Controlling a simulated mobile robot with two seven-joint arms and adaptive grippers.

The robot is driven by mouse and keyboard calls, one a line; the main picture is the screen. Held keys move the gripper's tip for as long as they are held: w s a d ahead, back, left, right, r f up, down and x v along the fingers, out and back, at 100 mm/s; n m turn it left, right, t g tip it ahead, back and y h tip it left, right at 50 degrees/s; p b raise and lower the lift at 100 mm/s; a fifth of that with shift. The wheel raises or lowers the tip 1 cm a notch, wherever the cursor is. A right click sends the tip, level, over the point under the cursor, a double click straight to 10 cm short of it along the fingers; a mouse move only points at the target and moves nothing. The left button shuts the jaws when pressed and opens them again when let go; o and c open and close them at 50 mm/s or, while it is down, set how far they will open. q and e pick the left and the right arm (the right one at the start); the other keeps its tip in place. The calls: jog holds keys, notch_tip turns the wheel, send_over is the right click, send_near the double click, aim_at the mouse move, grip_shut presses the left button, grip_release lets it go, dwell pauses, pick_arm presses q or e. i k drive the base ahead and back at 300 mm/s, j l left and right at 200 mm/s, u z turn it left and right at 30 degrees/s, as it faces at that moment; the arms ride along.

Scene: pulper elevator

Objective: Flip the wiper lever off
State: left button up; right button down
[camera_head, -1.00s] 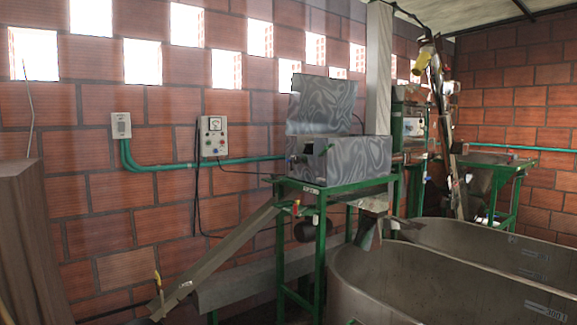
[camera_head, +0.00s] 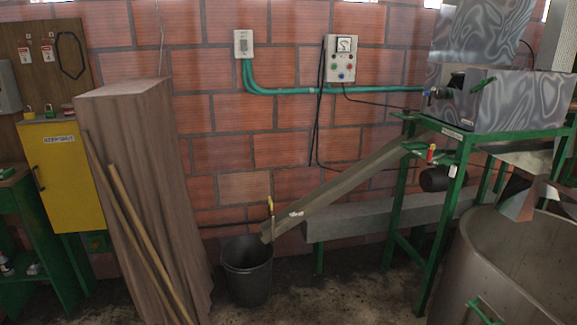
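No part is clearly marked as the wiper lever, and I cannot tell which one it is. A small yellow lever (camera_head: 270,205) stands upright at the lower end of the sloping chute (camera_head: 345,185). A small red and yellow handle (camera_head: 431,152) sits on the green machine stand (camera_head: 395,215) under the marbled grey metal box (camera_head: 515,98). A grey control box (camera_head: 340,60) with a dial and coloured buttons hangs on the brick wall. A switch box (camera_head: 243,44) is to its left. Neither of my grippers shows in the head view.
A black bucket (camera_head: 247,272) stands on the floor under the chute's low end. A tall wooden block (camera_head: 135,190) with leaning poles, a yellow cabinet (camera_head: 57,185) and a large metal tank (camera_head: 500,265) flank the clear dark floor (camera_head: 335,297) between them.

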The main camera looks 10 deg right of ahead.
aim_at(427, 94)
jog(key=i+l+z, duration=0.15)
jog(key=i+l, duration=0.25)
jog(key=i, duration=0.45)
jog(key=i+l+z, duration=0.15)
jog(key=i+l, duration=0.15)
jog(key=i, duration=0.55)
jog(key=i+l+z, duration=0.2)
jog(key=i, duration=0.65)
jog(key=i+z, duration=0.15)
jog(key=i, duration=0.75)
